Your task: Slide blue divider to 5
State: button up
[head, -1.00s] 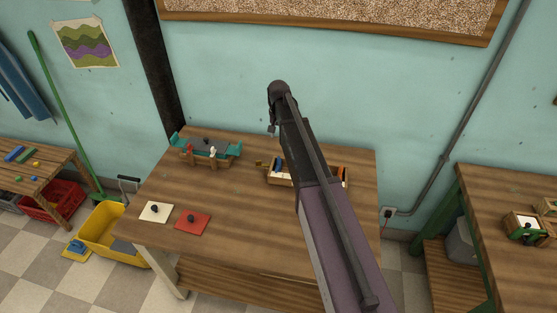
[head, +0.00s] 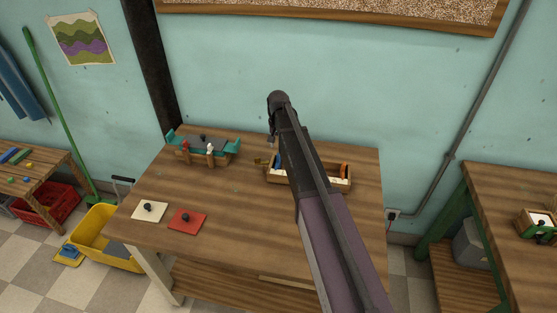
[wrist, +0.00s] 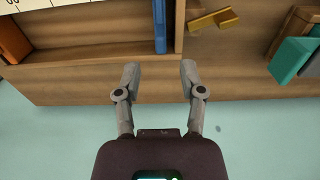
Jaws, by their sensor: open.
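The wooden box (head: 338,187) stands on the table, partly hidden behind my arm; its wall also shows in the wrist view (wrist: 75,83). The blue divider (wrist: 160,26) stands in the box in the wrist view, close to the box's end wall. An orange divider (wrist: 12,40) stands at the far left of that view. Part of a pale strip with marks (wrist: 60,5) shows at the top left; I cannot read a 5. My gripper (wrist: 160,72) is open and empty.
A brass-coloured piece (wrist: 213,19) sits just outside the box's end. A teal-ended wooden rack (head: 205,150) stands to the left. A white plate (head: 149,211) and a red plate (head: 187,221), both with dark knobs, lie at the front left. The table's middle is clear.

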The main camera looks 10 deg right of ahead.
aim_at(278, 154)
jog(key=shift+f+b, duration=2.7)
jog(key=shift+f, duration=0.3)
grip_shut()
